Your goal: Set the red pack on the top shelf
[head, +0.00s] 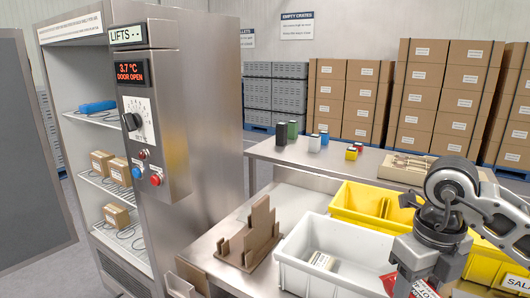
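A red pack (424,288) with white lettering shows at the bottom right, partly behind my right gripper and cut off by the picture's lower edge. It is at the right end of the white bin. My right gripper (432,266) points down over it; its fingertips are not clear, so I cannot tell whether it grips the pack. The open steel cabinet at left has several wire shelves. The top shelf (105,118) holds a blue pack (97,106) towards its back; its front part looks bare. My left gripper is out of view.
Lower shelves hold brown boxes (103,163). The control box (150,120) juts out beside the cabinet opening; the open door (35,150) stands at left. A brown slotted stand (250,235), a white bin (300,276) and yellow bins (365,208) occupy the bench.

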